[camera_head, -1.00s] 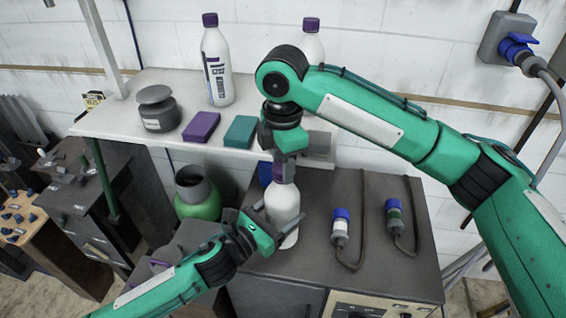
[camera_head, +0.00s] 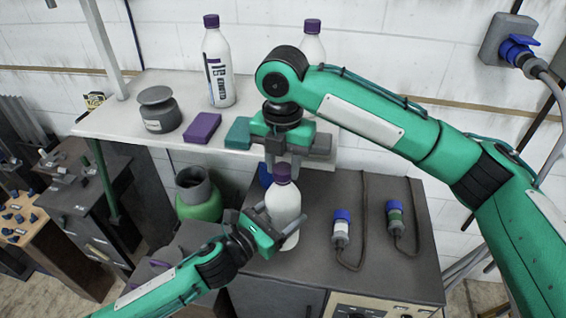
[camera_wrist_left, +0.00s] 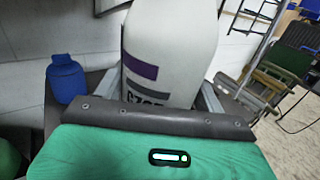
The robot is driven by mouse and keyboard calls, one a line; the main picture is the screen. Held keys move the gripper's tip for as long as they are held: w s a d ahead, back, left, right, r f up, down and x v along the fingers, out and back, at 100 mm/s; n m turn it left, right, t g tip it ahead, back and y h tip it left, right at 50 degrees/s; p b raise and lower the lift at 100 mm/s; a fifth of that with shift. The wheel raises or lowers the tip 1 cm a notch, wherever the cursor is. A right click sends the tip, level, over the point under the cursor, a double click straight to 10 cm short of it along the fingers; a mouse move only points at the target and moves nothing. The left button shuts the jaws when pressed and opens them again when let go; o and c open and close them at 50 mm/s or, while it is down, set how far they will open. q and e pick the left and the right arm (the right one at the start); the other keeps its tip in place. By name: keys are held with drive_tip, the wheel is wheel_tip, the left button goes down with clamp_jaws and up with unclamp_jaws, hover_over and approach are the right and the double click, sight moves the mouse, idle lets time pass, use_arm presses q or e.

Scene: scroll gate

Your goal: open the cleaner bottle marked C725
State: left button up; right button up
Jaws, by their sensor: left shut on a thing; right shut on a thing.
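The white cleaner bottle (camera_head: 285,206) stands upright on the grey cabinet top, its purple cap (camera_head: 282,174) at its neck. In the left wrist view the bottle (camera_wrist_left: 172,40) shows a purple band and a black mark starting with C7, its lower part hidden by my gripper. My left gripper (camera_head: 276,221) is shut around the bottle's body from the left front. My right gripper (camera_head: 282,161) points down from above and is shut on the cap. Whether the cap has loosened cannot be told.
Two more purple-capped white bottles stand on the white shelf (camera_head: 110,124), one (camera_head: 218,72) at left and one (camera_head: 312,45) behind my right arm. Two blue-ended plugs (camera_head: 340,228) with cables lie right of the bottle. A green container (camera_head: 200,205) stands at left.

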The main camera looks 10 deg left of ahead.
drive_tip(key=shift+r, duration=0.2)
drive_tip(key=shift+r, duration=0.9)
drive_tip(key=shift+r, duration=0.15)
drive_tip(key=shift+r, duration=1.9)
drive_tip(key=shift+f, duration=0.1)
